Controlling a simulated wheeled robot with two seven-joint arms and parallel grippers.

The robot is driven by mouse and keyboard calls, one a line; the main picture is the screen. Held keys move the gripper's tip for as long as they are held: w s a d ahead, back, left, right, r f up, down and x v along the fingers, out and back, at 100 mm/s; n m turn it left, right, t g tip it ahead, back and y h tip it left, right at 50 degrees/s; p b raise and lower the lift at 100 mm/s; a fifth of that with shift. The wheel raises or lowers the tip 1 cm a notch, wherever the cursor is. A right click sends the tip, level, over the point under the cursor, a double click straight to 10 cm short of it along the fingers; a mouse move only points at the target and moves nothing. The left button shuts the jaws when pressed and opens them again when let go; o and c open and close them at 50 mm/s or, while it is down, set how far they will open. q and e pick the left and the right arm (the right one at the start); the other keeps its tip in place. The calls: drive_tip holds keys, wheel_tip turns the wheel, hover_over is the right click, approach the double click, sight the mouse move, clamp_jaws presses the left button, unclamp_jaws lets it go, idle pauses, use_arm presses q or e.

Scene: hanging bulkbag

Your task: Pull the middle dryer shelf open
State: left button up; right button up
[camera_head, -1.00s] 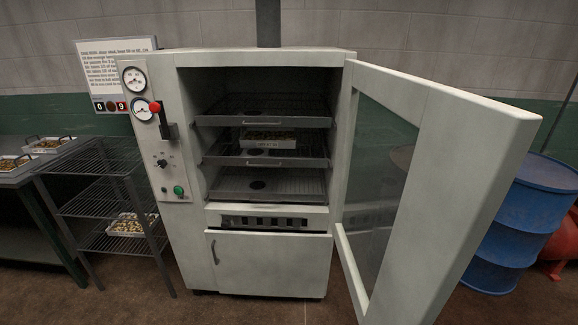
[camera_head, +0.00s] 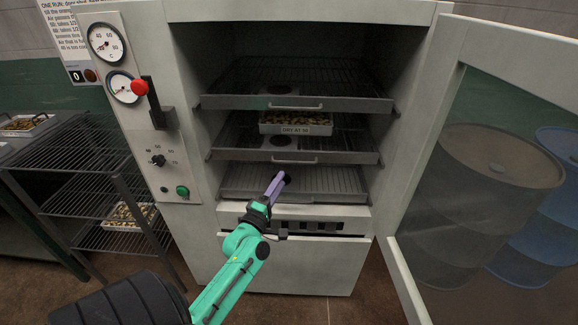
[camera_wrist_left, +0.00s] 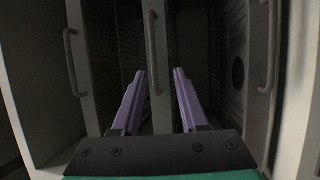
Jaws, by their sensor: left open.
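The middle dryer shelf (camera_head: 350,157) is a dark wire rack with a grey front bar and a small bar handle (camera_head: 297,161). It sits inside the open dryer, pushed in. My left gripper (camera_head: 280,178) has purple fingers and is in front of the dryer opening, just below that handle in the head view. It is open and empty. In the left wrist view, a bar handle (camera_wrist_left: 152,50) stands upright in line with the gap between the fingers (camera_wrist_left: 159,74). I cannot tell whether the fingers reach around it. My right gripper is not in view.
A tray of pieces (camera_head: 297,129) sits on the middle shelf. The top shelf (camera_head: 350,104) and bottom shelf (camera_head: 335,188) lie close above and below. The open glass door (camera_head: 420,150) stands on the right. A wire rack (camera_head: 85,185) stands left.

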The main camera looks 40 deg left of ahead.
sight(293, 163)
use_arm(q)
drive_tip(key=w+r, duration=0.2)
drive_tip(key=w, duration=0.4)
drive_tip(key=shift+w+a, duration=0.2)
drive_tip(key=shift+a, duration=0.25)
drive_tip(key=shift+s+d, duration=0.1)
drive_tip(key=shift+c, duration=1.2)
drive_tip(key=shift+r, duration=0.1)
clamp_jaws()
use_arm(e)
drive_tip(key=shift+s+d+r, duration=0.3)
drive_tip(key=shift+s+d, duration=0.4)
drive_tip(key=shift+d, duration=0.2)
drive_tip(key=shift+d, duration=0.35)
